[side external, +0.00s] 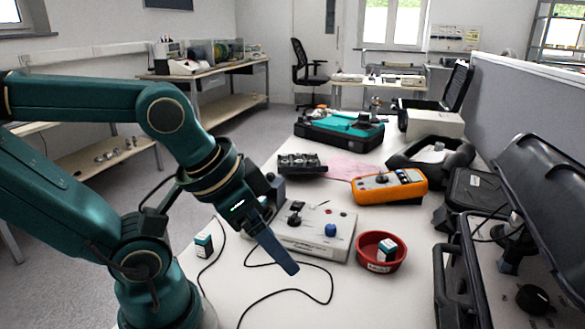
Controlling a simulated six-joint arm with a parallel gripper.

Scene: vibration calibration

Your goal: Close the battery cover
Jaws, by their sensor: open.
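I cannot make out a battery cover for certain in the side external view. A light grey control box (318,240) with a blue knob (330,230), dark knobs and a red button lies on the white table. My gripper (280,238) is at the box's left side, pointing down and right. One long blue-grey finger reaches past the box's front left corner; the other is mostly hidden. I see nothing held in it. The arm and finger hide the box's left end. A small white and dark green block (203,246), possibly a battery, stands on the table left of the gripper.
A red bowl (369,262) at the box's right holds a similar block (386,250). An orange meter (389,187), a black tray (301,164) and a pink cloth (347,169) lie behind. A black cable (333,290) loops in front. An open black case (540,200) stands right.

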